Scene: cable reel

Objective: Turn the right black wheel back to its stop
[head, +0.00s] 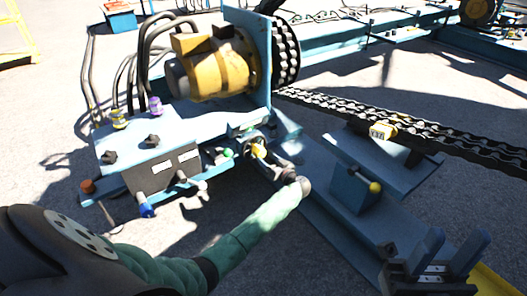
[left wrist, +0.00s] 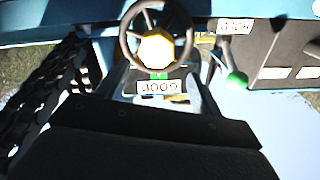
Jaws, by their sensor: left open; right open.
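A black spoked handwheel with a yellow hub (left wrist: 157,48) is upright and face-on at the top of the left wrist view. In the head view its yellow hub (head: 258,151) shows small at the middle, the rim mostly hidden by my wrist. My left gripper (head: 268,158) is at this wheel, at the end of the green-sleeved arm. In the left wrist view its two grey fingers (left wrist: 162,78) are apart, reaching toward the lower rim; I cannot tell whether they touch it. My right gripper (head: 447,254) is open and empty at the bottom right.
A green-knobbed lever (left wrist: 237,80) stands close right of the wheel. A yellow motor (head: 218,72) stands behind. A heavy chain (head: 420,128) runs right.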

